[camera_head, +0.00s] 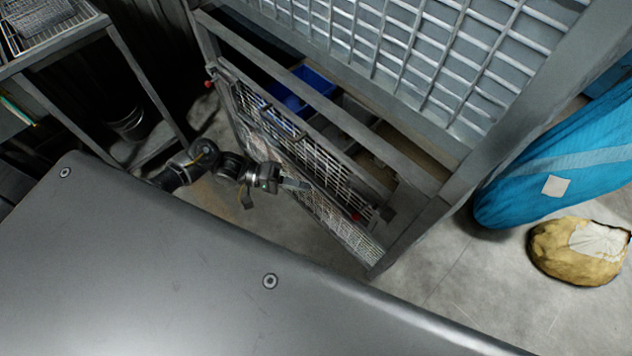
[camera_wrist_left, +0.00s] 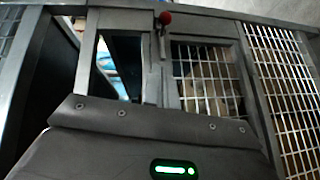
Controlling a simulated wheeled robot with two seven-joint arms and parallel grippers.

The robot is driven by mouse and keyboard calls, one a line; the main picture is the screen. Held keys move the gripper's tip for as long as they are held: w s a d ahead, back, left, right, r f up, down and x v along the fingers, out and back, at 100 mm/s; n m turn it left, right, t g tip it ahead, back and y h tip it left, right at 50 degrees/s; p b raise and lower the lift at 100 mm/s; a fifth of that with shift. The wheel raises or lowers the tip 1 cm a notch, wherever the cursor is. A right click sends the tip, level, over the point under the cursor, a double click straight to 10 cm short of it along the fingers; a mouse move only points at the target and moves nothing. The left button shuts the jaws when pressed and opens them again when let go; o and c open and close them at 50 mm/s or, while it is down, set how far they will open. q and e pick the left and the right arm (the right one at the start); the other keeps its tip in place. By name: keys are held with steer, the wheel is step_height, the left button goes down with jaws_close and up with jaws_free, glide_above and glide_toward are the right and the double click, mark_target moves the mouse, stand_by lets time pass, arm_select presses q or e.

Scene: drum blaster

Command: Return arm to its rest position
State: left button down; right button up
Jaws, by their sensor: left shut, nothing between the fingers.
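My left arm (camera_head: 205,162) reaches in from the left in the head view. Its gripper (camera_head: 300,184) is shut with nothing held, close in front of a mesh panel (camera_head: 330,185) low on a grey metal cage; I cannot tell whether it touches the mesh. In the left wrist view, the dark gripper housing with a green light (camera_wrist_left: 172,170) fills the bottom, and its fingertips are hidden. Beyond it are the mesh (camera_wrist_left: 205,85) and a red knob (camera_wrist_left: 165,18). My right gripper is in neither view.
The cage frame (camera_head: 500,130) stands across the upper right, with blue bins (camera_head: 305,88) inside. A metal rack (camera_head: 60,45) is at upper left. A blue bag (camera_head: 560,165) and a tan sack (camera_head: 575,262) lie at right. Bare concrete floor (camera_head: 470,275) shows between.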

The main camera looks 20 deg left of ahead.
arm_select(q)
steer(key=shift+s+a+r, duration=0.1)
steer(key=shift+a, duration=0.3)
stand_by(0.3)
steer(key=w+a+f+m+t+y, duration=0.2)
steer(key=w+a+f+y, duration=0.15)
steer(key=f, duration=0.25)
steer(key=w+a+f+m+t+y, duration=0.2)
steer(key=w+a+f+y, duration=0.15)
steer(key=f, duration=0.25)
steer(key=s+a+f+y, duration=0.2)
steer(key=a+f, duration=0.1)
steer(key=f, duration=0.3)
steer(key=s+a+f+y, duration=0.2)
steer(key=f, duration=0.4)
steer(key=s+a+f+g+y, duration=0.2)
steer(key=s+f+y, duration=0.1)
steer(key=s+f, duration=0.65)
steer(key=s+d+f+g, duration=0.1)
steer(key=s+d+f, duration=0.1)
steer(key=s, duration=0.6)
steer(key=s+d+f+g+y, duration=0.1)
steer(key=s+d+f+g, duration=0.1)
steer(key=s, duration=0.7)
steer(key=s+d+f+g+y, duration=0.1)
steer(key=s+d+f, duration=0.2)
steer(key=s, duration=0.6)
steer(key=shift+s+d+f+n+g, duration=0.25)
steer(key=shift+d+n+g, duration=0.05)
steer(key=shift+d, duration=0.1)
